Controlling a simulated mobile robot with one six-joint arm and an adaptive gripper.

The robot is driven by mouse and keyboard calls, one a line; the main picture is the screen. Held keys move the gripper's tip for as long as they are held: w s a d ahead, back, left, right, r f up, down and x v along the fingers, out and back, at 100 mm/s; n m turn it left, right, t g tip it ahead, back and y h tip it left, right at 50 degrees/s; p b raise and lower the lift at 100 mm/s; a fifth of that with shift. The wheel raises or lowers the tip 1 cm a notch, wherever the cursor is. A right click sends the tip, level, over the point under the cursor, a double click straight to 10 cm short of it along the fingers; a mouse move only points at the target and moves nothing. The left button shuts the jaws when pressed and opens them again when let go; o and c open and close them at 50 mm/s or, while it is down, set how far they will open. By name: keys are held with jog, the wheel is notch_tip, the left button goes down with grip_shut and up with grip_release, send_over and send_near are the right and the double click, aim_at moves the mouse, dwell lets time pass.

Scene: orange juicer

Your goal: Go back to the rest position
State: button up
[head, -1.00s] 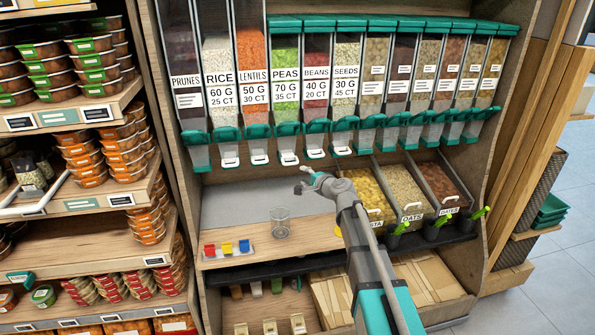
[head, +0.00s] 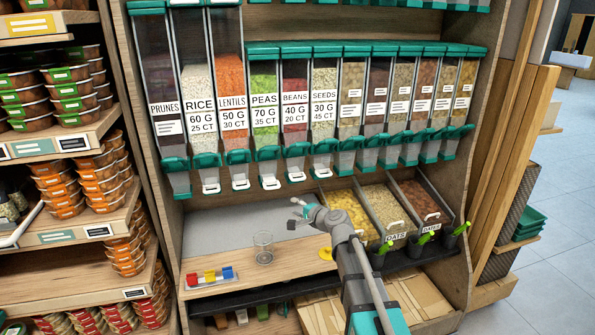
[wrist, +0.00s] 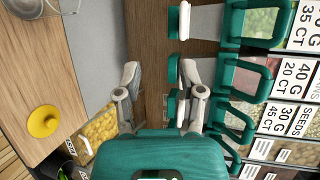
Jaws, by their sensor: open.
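My gripper (head: 298,210) is above the wooden counter of the dispenser shelf, in front of the lower bins. In the wrist view my gripper (wrist: 160,82) has its two grey fingers spread apart with nothing between them. A clear, empty-looking glass (head: 263,248) stands on the counter to the left of and below my gripper in the head view. The glass (wrist: 62,5) is partly cut off at the top of the wrist view. A yellow round knobbed piece (head: 326,254) lies on the counter near my arm. It also shows in the wrist view (wrist: 43,121).
Labelled dispensers with green spouts (head: 238,165) hang in a row behind my gripper. Open bins of pasta, oats and dates (head: 395,238) stand at the right. A small tray of red, yellow and blue pieces (head: 209,281) sits at the counter's front left. Stacked food shelves flank the left.

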jog(key=s+d+f+n+g+h+p, duration=0.2)
jog(key=s+d, duration=0.4)
jog(key=s, duration=0.3)
jog(key=s+d+f+n+g+h+p, duration=0.2)
jog(key=s+d+f+n+g+h, duration=0.1)
jog(key=s, duration=0.6)
jog(key=s+d+f+n+g+h+p, duration=0.1)
jog(key=s+d+f+n+g+h, duration=0.2)
jog(key=s+d, duration=0.5)
jog(key=s+n+g+h, duration=0.1)
jog(key=n+g, duration=0.1)
jog(key=g, duration=0.1)
jog(key=shift+d+f+n+g+h+p, duration=0.2)
jog(key=shift+d+n+g+h+p, duration=0.2)
